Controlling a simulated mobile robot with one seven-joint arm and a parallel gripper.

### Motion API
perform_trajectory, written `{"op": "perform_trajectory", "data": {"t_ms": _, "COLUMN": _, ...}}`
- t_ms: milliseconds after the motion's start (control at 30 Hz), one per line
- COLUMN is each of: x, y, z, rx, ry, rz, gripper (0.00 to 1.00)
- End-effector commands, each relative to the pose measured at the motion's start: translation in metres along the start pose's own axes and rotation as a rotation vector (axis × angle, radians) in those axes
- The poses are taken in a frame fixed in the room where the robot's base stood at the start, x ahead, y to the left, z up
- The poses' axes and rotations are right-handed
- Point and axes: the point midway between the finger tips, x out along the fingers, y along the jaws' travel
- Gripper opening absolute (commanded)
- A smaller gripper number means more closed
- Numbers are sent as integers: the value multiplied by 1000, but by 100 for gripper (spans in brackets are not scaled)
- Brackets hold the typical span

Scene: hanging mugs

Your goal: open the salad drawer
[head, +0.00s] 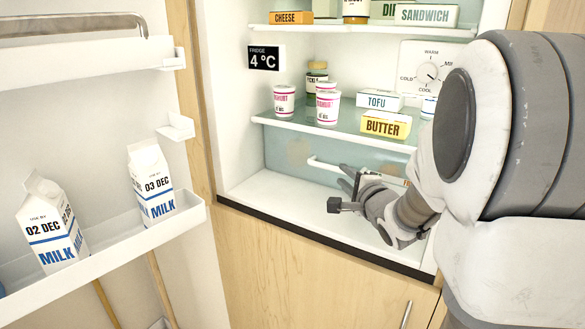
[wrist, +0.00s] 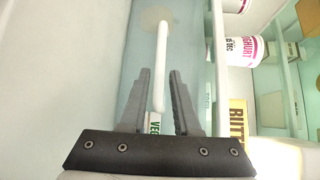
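The salad drawer (head: 278,148) has a pale blue translucent front below the lowest shelf in the fridge, and looks closed. Its white bar handle (head: 325,165) runs across the front; its right part is hidden behind my gripper in the head view. My gripper (head: 350,180) is at the drawer front. In the wrist view my gripper (wrist: 160,72) is open, with a finger on each side of the handle (wrist: 161,45) and gaps visible between them. A label reading "VEG" (wrist: 154,123) shows between the fingers.
The fridge door (head: 110,255) stands open at the left with milk cartons (head: 152,185) in its rack. The shelf (head: 270,121) above the drawer holds yoghurt pots (head: 327,110), tofu and butter (head: 386,125). The fridge floor (head: 290,200) before the drawer is clear.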

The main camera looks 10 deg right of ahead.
Motion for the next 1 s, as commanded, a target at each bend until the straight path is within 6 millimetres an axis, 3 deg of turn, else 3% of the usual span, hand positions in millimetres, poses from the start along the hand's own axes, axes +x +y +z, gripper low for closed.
{"op": "perform_trajectory", "data": {"t_ms": 100, "x": 23, "y": 1, "z": 1, "rx": -1, "ry": -3, "rz": 1, "gripper": 30}}
{"op": "perform_trajectory", "data": {"t_ms": 300, "x": 48, "y": 0, "z": 0, "rx": -1, "ry": -1, "rz": 2, "gripper": 30}}
{"op": "perform_trajectory", "data": {"t_ms": 733, "x": 57, "y": 0, "z": 0, "rx": -1, "ry": 0, "rz": 0, "gripper": 30}}
{"op": "perform_trajectory", "data": {"t_ms": 900, "x": 57, "y": 0, "z": 0, "rx": -1, "ry": 0, "rz": 0, "gripper": 1}}
{"op": "perform_trajectory", "data": {"t_ms": 1000, "x": 57, "y": 0, "z": 0, "rx": -1, "ry": 0, "rz": 0, "gripper": 0}}
